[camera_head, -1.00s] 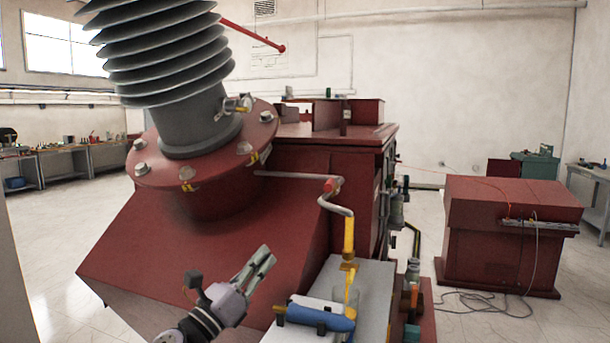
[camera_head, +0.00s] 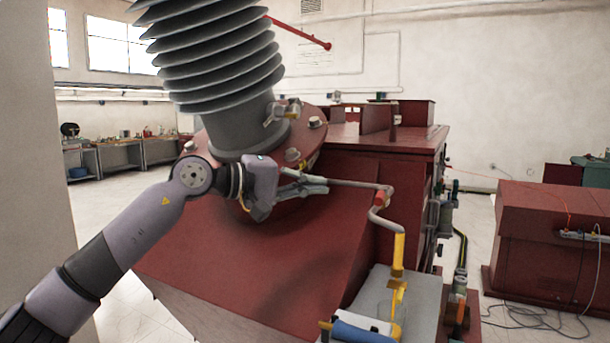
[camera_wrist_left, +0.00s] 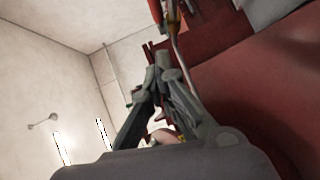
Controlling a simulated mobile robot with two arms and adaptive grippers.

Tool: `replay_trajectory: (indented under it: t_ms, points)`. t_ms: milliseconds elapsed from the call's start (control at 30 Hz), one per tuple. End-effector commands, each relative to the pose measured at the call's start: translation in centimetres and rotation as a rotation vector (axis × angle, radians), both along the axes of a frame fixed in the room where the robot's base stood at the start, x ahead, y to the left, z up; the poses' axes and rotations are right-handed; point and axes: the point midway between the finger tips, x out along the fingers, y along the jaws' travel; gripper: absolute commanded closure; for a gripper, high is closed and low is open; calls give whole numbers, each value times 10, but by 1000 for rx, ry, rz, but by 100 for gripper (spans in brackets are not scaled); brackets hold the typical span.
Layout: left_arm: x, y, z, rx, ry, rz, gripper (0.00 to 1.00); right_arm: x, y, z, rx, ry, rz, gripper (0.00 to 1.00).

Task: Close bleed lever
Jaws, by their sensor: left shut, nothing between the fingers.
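A small metal valve fitting (camera_head: 281,113) sits on the grey neck of the bushing, just above the red flange; I cannot tell for sure whether it carries the bleed lever. My left gripper (camera_head: 322,186) is shut and empty, in front of the flange's lower right edge and below the fitting. Its fingers point right, along the start of a thin grey pipe (camera_head: 355,184). In the left wrist view the closed fingers (camera_wrist_left: 160,72) show beside the grey pipe (camera_wrist_left: 179,60); whether they touch it is unclear. My right gripper is out of view.
The ribbed bushing (camera_head: 215,50) rises above the red sloped housing (camera_head: 290,260). The pipe bends down through a red joint (camera_head: 380,198) to a yellow section (camera_head: 398,252). A blue cylinder (camera_head: 360,334) lies at the bottom. A red cabinet (camera_head: 545,235) stands right.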

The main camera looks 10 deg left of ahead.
Motion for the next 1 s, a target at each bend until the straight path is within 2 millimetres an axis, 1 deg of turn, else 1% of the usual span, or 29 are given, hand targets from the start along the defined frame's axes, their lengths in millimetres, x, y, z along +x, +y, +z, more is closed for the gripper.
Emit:
replay_trajectory:
  t_ms: [33,233,300,433,633,1000]
  points:
    - [6,-11,5,-1,4,-3,100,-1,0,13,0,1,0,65]
    - [31,-45,-2,-3,5,-2,100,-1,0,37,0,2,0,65]
    - [29,-56,-4,0,3,-3,100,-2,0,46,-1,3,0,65]
    - [26,-72,-9,0,2,-2,100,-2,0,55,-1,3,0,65]
    - [24,-82,-14,-3,2,-1,100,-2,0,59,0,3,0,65]
    - [24,-83,-16,-3,1,-1,100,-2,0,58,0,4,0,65]
